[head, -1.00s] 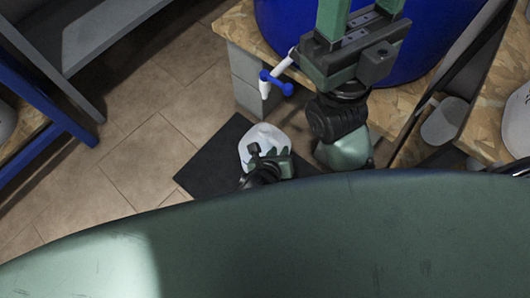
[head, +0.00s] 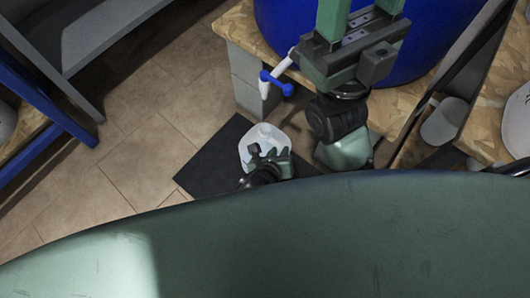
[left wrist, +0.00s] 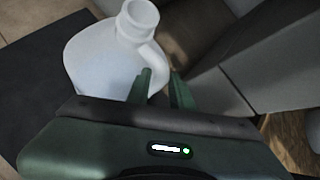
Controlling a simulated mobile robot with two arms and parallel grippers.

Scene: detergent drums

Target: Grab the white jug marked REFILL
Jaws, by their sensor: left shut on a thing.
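The white jug (head: 258,136) is in the middle of the head view, over a dark mat on the floor. It also shows in the left wrist view (left wrist: 100,55), with its open-looking neck at the top and its handle on the right. No REFILL mark is readable. My left gripper (head: 268,154) is at the jug's near side; its two green fingers (left wrist: 162,88) are at the handle and shut on it. I cannot tell whether the jug touches the mat. My right gripper (head: 363,12) is raised at the top, fingers apart and empty, tips cut off by the frame.
A blue drum (head: 430,50) stands on a chipboard shelf (head: 236,28) on grey blocks; a white tap with a blue handle (head: 276,83) sticks out. The dark mat (head: 212,160) lies below. Tiled floor is free at left, beside a blue-and-grey rack (head: 45,105).

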